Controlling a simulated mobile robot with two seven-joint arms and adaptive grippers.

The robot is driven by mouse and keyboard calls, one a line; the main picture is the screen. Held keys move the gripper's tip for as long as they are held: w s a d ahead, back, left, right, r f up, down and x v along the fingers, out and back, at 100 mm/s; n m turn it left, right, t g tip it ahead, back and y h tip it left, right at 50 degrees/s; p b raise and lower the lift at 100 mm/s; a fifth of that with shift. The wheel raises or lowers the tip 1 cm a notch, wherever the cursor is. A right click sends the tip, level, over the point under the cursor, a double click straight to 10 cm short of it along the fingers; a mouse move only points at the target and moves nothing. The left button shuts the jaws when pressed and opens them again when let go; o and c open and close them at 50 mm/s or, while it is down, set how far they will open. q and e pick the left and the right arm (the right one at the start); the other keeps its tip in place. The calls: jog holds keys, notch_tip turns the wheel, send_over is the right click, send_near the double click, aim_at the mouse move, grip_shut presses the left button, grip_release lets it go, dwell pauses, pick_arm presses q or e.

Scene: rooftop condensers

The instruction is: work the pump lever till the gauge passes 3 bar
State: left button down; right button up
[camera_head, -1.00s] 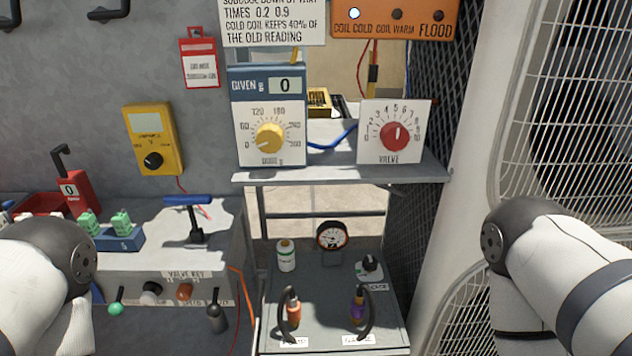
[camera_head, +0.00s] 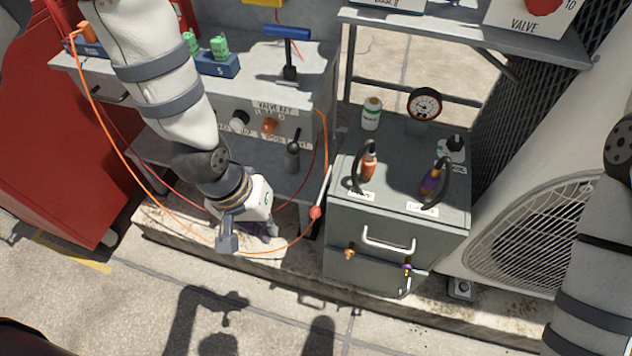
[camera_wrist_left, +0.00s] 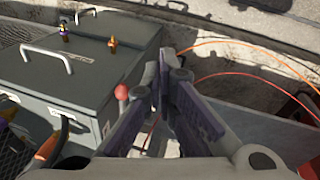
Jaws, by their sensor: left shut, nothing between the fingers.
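The pump lever (camera_head: 323,190) is a pale rod with a red ball at its lower end, at the left side of a grey cabinet (camera_head: 345,232). Its red ball also shows in the left wrist view (camera_wrist_left: 121,92), just left of my fingers. The round black-rimmed gauge (camera_head: 424,104) stands at the back of the cabinet top; its reading is too small to tell. My left gripper (camera_head: 266,231) is shut and empty, low and left of the red ball, apart from it in the head view. In the left wrist view my purple fingers (camera_wrist_left: 170,65) meet. My right gripper is out of view.
Two black hose loops, a bottle (camera_head: 371,113) and a black knob (camera_head: 453,145) occupy the cabinet top. A handle (camera_head: 388,247) juts from its front. A shelf bench (camera_head: 316,70) stands behind my left arm.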

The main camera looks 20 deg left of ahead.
pick_arm(q)
jog(key=w+d+r+t, duration=0.1)
jog(key=w+r+t, duration=0.1)
jog(key=w+r, duration=0.7)
jog(key=shift+w+d+r, duration=0.35)
jog(key=shift+w+r, duration=0.05)
jog(key=shift+r, duration=0.5)
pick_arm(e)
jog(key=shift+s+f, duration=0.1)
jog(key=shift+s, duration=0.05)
pick_arm(q)
jog(key=shift+f, duration=0.1)
jog(key=d+f+b, duration=0.2)
jog(key=d+f, duration=0.1)
jog(key=f, duration=0.9)
jog(key=shift+w+d+f, duration=0.25)
jog(key=shift+w, duration=0.2)
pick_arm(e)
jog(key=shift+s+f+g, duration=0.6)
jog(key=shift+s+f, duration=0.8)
